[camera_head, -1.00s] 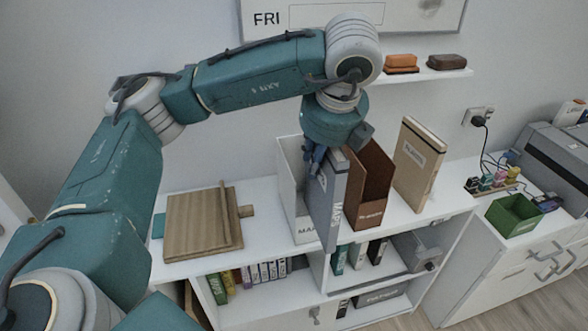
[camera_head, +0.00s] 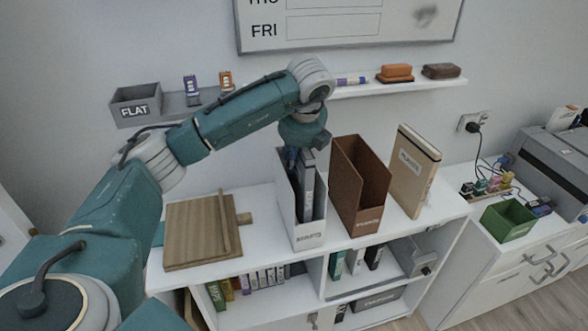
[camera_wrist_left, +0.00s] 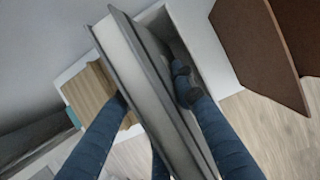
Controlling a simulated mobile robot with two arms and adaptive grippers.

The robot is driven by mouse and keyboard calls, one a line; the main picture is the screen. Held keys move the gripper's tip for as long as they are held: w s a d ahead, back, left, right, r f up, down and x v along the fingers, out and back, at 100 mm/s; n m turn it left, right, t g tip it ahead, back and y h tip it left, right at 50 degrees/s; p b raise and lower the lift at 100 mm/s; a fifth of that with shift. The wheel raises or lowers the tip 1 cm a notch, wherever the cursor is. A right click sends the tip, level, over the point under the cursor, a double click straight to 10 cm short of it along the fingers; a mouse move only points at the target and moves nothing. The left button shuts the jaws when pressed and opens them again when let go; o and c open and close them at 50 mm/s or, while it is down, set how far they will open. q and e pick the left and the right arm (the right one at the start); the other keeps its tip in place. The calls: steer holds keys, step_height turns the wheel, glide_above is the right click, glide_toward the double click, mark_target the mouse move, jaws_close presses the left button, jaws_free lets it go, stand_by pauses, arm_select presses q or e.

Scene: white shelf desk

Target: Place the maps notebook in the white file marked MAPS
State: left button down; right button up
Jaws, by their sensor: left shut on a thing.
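The grey maps notebook (camera_head: 307,188) is upright, its lower part inside the white file (camera_head: 309,231) on the desk top. The file's front label is too blurred to read surely. My left gripper (camera_head: 301,157) is shut on the notebook's upper part, at the file's open top. In the left wrist view the notebook (camera_wrist_left: 150,85) runs between the fingers of my gripper (camera_wrist_left: 153,94), and the file's white wall (camera_wrist_left: 203,45) is close beside it. Whether the notebook touches the file's bottom is hidden. My right gripper is not in view.
A brown file (camera_head: 365,180) stands close to the right of the white file, then a beige binder (camera_head: 414,170). Wooden boards (camera_head: 195,230) lie to the left. A wall shelf (camera_head: 350,88) runs behind. A green box (camera_head: 508,220) is far right.

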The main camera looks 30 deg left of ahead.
mark_target(295, 172)
arm_select(q)
step_height(295, 172, down, 5)
steer(key=shift+w+r+p, duration=0.1)
steer(key=shift+w+p, duration=0.05)
steer(key=shift+p, duration=0.45)
steer(key=c, duration=1.7)
jaws_free()
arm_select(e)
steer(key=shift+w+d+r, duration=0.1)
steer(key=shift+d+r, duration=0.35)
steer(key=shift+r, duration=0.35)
